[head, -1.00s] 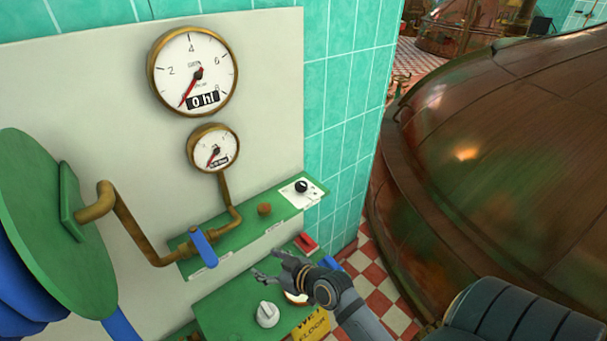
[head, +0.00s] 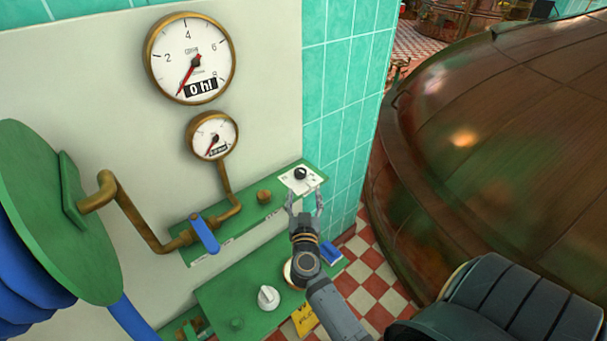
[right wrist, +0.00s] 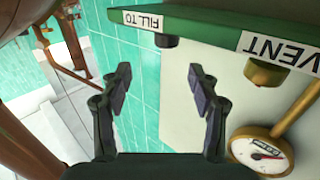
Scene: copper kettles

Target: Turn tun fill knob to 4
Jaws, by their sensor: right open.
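The black fill knob (head: 300,173) sits on a white plate at the right end of the upper green shelf. In the right wrist view a dark knob (right wrist: 166,40) shows beside the "FILL TO" label (right wrist: 143,20). My right gripper (head: 305,201) is open and empty just below and in front of the plate, apart from the knob. In the right wrist view its fingers (right wrist: 160,86) stand wide apart, with the knob ahead between them. The big gauge (head: 191,58) reads 0 hl. The knob's pointer is too small to read. My left gripper is out of view.
A brass knob (head: 264,197) and a blue valve lever (head: 205,234) share the shelf. A lower green panel holds a white knob (head: 268,298). A small gauge (head: 213,135) hangs above. A large copper vessel (head: 480,150) stands at the right.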

